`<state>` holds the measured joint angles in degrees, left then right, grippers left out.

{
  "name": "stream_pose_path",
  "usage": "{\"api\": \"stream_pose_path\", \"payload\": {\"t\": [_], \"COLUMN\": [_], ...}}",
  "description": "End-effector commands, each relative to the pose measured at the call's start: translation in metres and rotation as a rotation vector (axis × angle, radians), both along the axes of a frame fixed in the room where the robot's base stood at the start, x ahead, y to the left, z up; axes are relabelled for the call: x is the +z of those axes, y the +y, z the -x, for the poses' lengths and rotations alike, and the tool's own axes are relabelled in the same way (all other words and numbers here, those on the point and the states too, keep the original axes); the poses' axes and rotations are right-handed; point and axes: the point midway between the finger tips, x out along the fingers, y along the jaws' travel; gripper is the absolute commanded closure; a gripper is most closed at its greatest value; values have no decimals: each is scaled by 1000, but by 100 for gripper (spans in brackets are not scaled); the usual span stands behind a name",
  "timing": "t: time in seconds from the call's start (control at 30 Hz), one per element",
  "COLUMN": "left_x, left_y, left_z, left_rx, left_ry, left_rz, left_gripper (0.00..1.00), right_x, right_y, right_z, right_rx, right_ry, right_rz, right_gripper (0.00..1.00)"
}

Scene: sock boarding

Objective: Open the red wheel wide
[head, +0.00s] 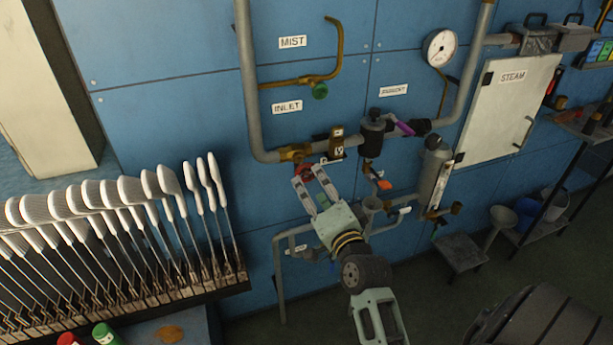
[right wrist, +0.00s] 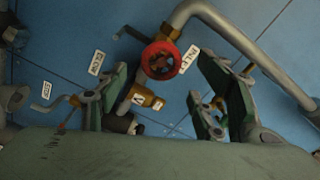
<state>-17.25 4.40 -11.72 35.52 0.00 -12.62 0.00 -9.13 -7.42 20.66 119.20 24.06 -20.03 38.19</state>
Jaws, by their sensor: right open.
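The red wheel (right wrist: 160,60) is a small round handwheel on a brass valve in the pipe, near the top middle of the right wrist view. In the head view only a bit of the red wheel (head: 305,172) shows, just beyond my right gripper's fingertips. My right gripper (head: 313,177) is open and points up at the valve. In the right wrist view its two green-padded fingers (right wrist: 165,85) stand to the left and right, with the wheel between and beyond them. Contact with the wheel cannot be made out. My left gripper is not in view.
A grey pipe (head: 249,80) runs down the blue wall to the valve. A green-handled valve (head: 320,91) hangs above. A purple-handled lever (head: 404,128) and a STEAM panel (head: 513,107) are to the right. A rack of white sock boards (head: 120,195) fills the left.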

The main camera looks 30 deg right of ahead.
Motion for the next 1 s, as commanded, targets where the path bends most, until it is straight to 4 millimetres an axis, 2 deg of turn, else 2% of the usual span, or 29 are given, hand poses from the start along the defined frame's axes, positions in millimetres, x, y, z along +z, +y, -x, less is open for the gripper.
{"api": "stream_pose_path", "payload": {"t": [0.2, 0.4, 0.77, 1.0], "left_x": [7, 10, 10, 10], "left_y": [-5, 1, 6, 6], "left_z": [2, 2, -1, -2], "left_rx": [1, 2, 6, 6], "left_ry": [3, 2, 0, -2], "left_rz": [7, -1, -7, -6], "left_gripper": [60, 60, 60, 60], "right_x": [2, 1, -1, -1], "right_y": [-8, -14, -15, -15], "right_z": [-36, -59, -65, -65], "right_rx": [0, 0, 1, 1], "right_ry": [0, 2, 4, 4], "right_rz": [3, 4, 4, 4], "right_gripper": [39, 39, 39, 60]}}
